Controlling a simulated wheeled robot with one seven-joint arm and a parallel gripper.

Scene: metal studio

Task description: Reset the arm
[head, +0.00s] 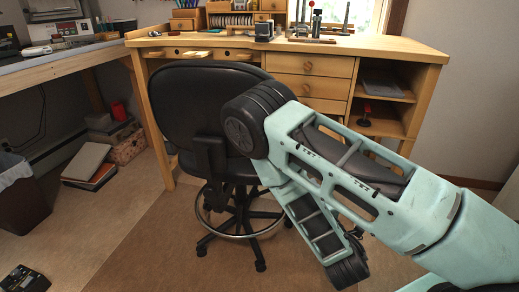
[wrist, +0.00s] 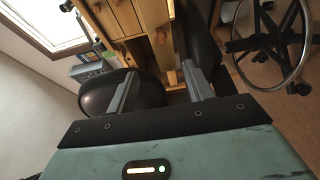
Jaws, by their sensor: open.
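My pale green arm (head: 340,165) is folded in front of the black chair in the head view, with one section reaching up to a dark round joint and another hanging down. In the wrist view my gripper (wrist: 161,88) shows two grey fingers set apart, with nothing held between them. Where the fingertips are in the head view I cannot tell.
A black swivel chair (head: 190,105) stands close behind my arm; its foot ring (wrist: 288,72) shows in the wrist view. A wooden desk (head: 330,46) is behind it. A side bench (head: 60,52) and a bin (head: 20,192) are at left. Floor at lower left is mostly clear.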

